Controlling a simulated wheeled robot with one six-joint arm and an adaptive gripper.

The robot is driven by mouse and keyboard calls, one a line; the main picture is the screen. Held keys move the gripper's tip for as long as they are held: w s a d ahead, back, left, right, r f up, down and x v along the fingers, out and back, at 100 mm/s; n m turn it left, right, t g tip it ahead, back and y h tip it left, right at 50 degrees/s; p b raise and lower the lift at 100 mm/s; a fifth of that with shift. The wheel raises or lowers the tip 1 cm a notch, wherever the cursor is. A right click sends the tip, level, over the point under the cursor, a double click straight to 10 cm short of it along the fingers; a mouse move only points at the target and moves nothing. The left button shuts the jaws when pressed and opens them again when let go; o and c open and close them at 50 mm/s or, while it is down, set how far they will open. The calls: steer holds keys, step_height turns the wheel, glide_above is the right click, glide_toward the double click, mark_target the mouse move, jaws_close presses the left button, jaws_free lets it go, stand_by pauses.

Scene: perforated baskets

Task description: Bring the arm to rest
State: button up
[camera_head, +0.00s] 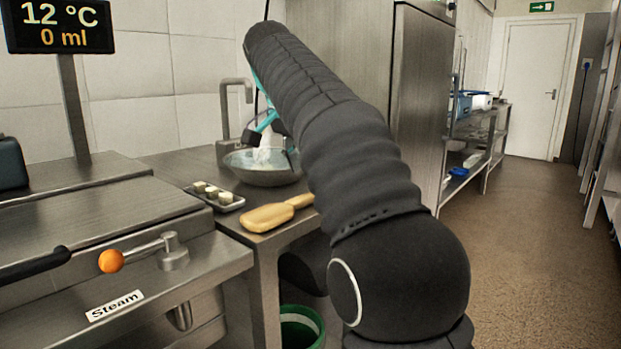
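My arm, in a ribbed black sleeve, rises from the lower right and bends over the steel counter. My gripper (268,143) is at its far end, above a round metal bowl (262,178) and largely hidden by the arm. Black and teal parts of it show. Something whitish shows beneath it at the bowl; I cannot tell whether it is held, nor whether the fingers are open or shut.
A small tray (229,205) with pale cubes and a wooden board (270,215) lie on the counter. A tap (225,100) stands behind the bowl. A steam appliance with an orange-knobbed lever (111,261) is at left. A green bin (300,325) stands below. Floor (540,240) at right is clear.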

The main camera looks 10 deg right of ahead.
steer(key=shift+s+a+r, duration=0.1)
steer(key=shift+a+r, duration=0.1)
steer(key=shift+r, duration=0.4)
steer(key=shift+s+r, duration=0.1)
steer(key=shift+r, duration=0.05)
steer(key=shift+s, duration=0.25)
steer(key=s+d+f+n+t+y, duration=0.2)
steer(key=s+f+n, duration=0.8)
steer(key=s+f, duration=1.8)
steer(key=shift+s+f+n+t+y, duration=0.15)
steer(key=shift+n+t+y, duration=0.3)
steer(key=shift+y, duration=0.35)
steer(key=shift+d, duration=0.1)
